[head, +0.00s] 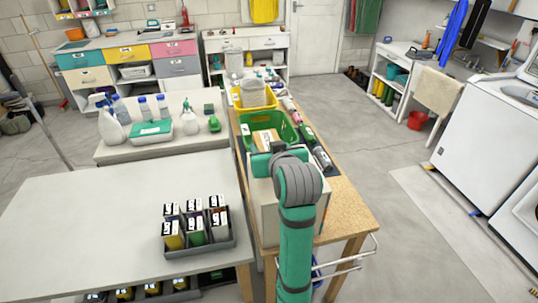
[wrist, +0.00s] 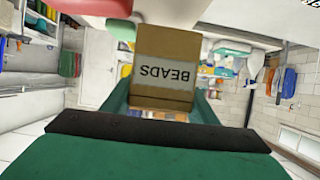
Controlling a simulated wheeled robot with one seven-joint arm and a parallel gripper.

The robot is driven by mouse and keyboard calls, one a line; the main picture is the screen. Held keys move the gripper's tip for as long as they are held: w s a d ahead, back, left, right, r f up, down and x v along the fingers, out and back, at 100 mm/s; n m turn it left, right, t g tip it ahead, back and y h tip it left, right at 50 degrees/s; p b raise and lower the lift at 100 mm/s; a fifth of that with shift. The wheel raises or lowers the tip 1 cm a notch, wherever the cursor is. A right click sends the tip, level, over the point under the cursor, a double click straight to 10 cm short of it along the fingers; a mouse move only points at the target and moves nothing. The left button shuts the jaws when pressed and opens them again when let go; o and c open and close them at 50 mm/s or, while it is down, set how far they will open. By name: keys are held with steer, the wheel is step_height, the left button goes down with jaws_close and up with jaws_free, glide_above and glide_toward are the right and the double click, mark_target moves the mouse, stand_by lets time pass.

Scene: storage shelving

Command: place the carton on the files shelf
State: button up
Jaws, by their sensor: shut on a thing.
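The brown carton (wrist: 165,62) with a pale label reading BEADS fills the middle of the wrist view, its lettering upside down there. My gripper (wrist: 163,100) is shut on it, with a green finger along each side of its near end. In the head view the carton (head: 267,138) shows as a small brown patch just beyond my gripper (head: 262,152), over or in front of the green crate; my arm hides part of it. I cannot pick out a shelf marked for files in either view.
The green crate (head: 283,128) and a yellow bin (head: 262,98) stand on the narrow wooden table (head: 343,205). A pale box (head: 267,222) is under my arm. A grey tray (head: 203,250) of labelled boxes sits on the white table (head: 90,215), whose left part is clear. Open floor lies right.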

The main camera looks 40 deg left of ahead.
steer(key=shift+w+a+f, duration=0.1)
steer(key=shift+w+f, duration=0.05)
steer(key=shift+f, duration=0.1)
steer(key=shift+w+a+f, duration=0.1)
steer(key=shift+a+f, duration=0.1)
steer(key=shift+f, duration=0.75)
steer(key=shift+w+a+f, duration=0.1)
steer(key=shift+a+f, duration=0.05)
steer(key=shift+f, duration=0.75)
steer(key=shift+f, duration=0.15)
steer(key=o, duration=1.6)
steer(key=shift+s+d+r, duration=0.1)
steer(key=shift+d+r, duration=0.05)
steer(key=shift+r, duration=0.05)
steer(key=shift+o, duration=0.3)
steer(key=v, duration=1.1)
steer(key=shift+s+d, duration=0.2)
steer(key=shift+d, duration=0.1)
